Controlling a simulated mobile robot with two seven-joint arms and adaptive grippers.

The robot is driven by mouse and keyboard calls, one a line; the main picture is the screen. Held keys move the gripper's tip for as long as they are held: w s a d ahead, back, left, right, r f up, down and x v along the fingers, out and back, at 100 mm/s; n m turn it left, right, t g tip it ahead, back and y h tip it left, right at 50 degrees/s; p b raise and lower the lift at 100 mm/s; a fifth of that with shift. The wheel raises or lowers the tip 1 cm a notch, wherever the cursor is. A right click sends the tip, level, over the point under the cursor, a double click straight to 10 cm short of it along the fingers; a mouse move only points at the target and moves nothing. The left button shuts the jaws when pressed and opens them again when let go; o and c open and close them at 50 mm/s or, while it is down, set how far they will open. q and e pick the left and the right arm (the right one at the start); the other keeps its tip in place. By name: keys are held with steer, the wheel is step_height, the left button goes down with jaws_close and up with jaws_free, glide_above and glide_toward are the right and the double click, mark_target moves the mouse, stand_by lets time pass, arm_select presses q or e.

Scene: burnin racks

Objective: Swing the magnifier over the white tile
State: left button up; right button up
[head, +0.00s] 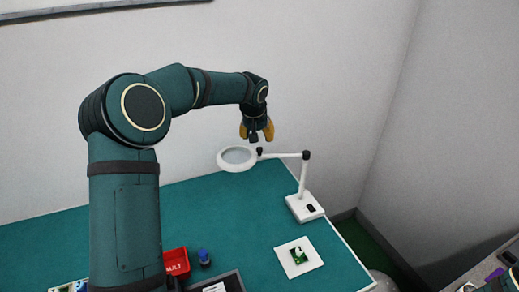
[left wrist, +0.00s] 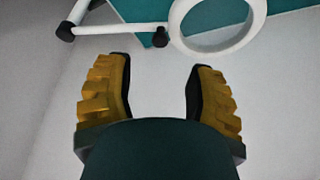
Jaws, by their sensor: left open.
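The magnifier (head: 237,156) has a white ring on a horizontal white arm (head: 283,155), held by an upright post on a white base (head: 305,207). A dark knob (head: 259,151) is on the arm beside the ring. The white tile (head: 312,262) lies on the green table in front of the base, with a small green board on it; the ring is to its left and farther back. My left gripper (head: 257,134) is open, pointing down just above the knob. In the left wrist view, the knob (left wrist: 160,37) shows beyond the gap between the fingers, apparently touching neither, with the ring (left wrist: 178,28) at its right.
A red bin (head: 177,262), a blue-capped bottle (head: 204,258) and a dark tray (head: 232,280) stand at the table's front. The green table (head: 235,210) is clear between them and the magnifier. Walls close off the back and right. Another surface with items is at the lower right.

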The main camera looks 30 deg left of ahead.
mark_target(259, 149)
arm_select(q)
steer(key=x, duration=1)
steer(key=shift+w+a+p, duration=0.1)
steer(key=shift+p, duration=0.25)
steer(key=shift+r, duration=0.1)
jaws_close()
